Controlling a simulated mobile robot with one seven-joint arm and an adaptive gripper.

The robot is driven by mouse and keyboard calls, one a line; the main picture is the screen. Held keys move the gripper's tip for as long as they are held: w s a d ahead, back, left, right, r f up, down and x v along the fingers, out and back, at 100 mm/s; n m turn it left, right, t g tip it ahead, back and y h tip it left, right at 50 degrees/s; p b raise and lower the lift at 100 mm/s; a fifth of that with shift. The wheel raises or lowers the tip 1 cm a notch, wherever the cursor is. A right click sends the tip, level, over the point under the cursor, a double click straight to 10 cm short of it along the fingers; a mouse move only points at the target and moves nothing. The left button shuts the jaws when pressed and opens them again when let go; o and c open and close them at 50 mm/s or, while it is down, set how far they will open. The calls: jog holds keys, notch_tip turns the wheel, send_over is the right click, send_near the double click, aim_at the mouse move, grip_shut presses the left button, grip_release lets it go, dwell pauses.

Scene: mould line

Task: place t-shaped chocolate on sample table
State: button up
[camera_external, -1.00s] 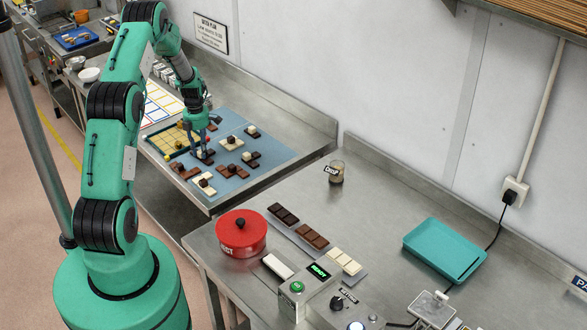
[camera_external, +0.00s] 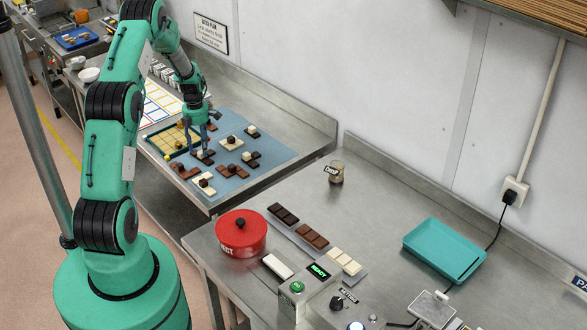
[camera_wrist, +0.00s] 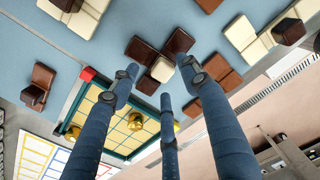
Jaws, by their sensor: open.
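My gripper (camera_external: 201,147) has three blue fingers, spread open and empty, above the blue mat (camera_external: 222,186) on the left table. In the wrist view my gripper (camera_wrist: 160,76) points at a dark brown chocolate (camera_wrist: 140,50) with a white cube (camera_wrist: 162,69) on it. Its dark arms spread several ways, so it may be the T-shaped one; fingers hide part of it. In the external view this dark chocolate (camera_external: 209,161) sits under the fingertips. I cannot tell for certain which surface is the sample table.
Other chocolates lie close around, such as a brown one (camera_external: 183,172) and a white one (camera_external: 231,144). A green-framed tray with a yellow grid (camera_wrist: 122,122) and gold balls is beside the target. A red pot (camera_external: 241,240) and teal tray (camera_external: 445,250) stand on the right table.

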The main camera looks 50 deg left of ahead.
aim_at(201, 151)
notch_tip(201, 151, up, 10)
dwell(0.5)
dwell(0.5)
jog(key=shift+r, duration=0.1)
jog(key=s+d+r+m+t+y, duration=0.1)
jog(key=s+d+r+m+t, duration=0.15)
jog(key=d+r+m, duration=2.05)
jog(key=s+d+r+m+t, duration=0.1)
jog(key=s+d+r, duration=0.55)
jog(key=d, duration=0.35)
jog(key=s+d+r+m+t, duration=0.1)
jog(key=s+d+r, duration=0.5)
jog(key=d, duration=0.5)
jog(key=s+d+m+t+h, duration=0.1)
jog(key=s+d+m, duration=0.7)
jog(key=s, duration=0.4)
jog(key=shift+s+r+m, duration=0.2)
jog(key=shift+r+m, duration=0.1)
jog(key=shift+m, duration=0.4)
